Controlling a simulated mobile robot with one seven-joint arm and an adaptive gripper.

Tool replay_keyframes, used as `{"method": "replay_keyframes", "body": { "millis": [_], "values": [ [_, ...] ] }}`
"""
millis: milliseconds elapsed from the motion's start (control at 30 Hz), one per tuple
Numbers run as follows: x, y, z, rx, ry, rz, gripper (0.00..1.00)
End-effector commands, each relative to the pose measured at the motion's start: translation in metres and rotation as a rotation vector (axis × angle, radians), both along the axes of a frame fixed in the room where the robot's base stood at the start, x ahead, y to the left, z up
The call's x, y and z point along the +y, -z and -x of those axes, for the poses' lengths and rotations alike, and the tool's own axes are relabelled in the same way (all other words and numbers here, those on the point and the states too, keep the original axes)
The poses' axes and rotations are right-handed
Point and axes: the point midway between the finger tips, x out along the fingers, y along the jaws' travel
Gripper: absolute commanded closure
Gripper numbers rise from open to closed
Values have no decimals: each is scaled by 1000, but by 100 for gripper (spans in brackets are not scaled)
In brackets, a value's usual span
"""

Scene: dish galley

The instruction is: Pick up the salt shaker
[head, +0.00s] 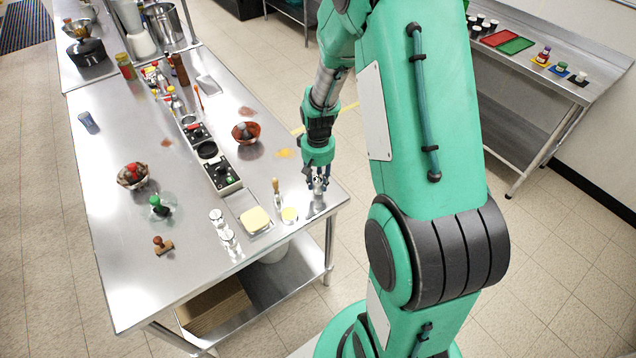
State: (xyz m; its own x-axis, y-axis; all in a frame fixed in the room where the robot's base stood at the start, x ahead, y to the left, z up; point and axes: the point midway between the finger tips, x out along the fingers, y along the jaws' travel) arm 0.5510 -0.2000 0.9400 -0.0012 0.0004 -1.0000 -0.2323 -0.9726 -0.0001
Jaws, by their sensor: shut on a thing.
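My gripper (318,184) points down over the right front corner of the steel table. Its fingers are shut on a small pale, silvery thing, which looks like the salt shaker (318,189). The fingers cover much of it, and I cannot tell whether its base touches the table top. Two similar white and silvery shaker-like pieces, one at the back (216,217) and one in front (229,239), stand apart from my gripper, to its left.
A tray with a yellow block (256,220), a small yellow-topped cup (289,215) and a wooden-handled brush (276,188) stand left of my gripper. A brown bowl (246,132) lies farther back. The steel table (110,245) has bare room at left.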

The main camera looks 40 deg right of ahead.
Motion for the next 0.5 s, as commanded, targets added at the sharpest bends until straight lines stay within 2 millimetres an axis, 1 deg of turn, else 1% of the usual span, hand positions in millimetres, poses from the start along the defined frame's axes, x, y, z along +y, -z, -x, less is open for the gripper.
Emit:
{"method": "replay_keyframes", "body": {
  "millis": [33, 167, 367, 500],
  "values": [
    [0, -7, -1, -3, 0, 1, 99],
    [0, -25, -1, -4, 0, 1, 99],
    [10, -28, 29, -1, 0, 0, 99],
    [19, -31, 53, -1, 0, 0, 99]
  ]
}}
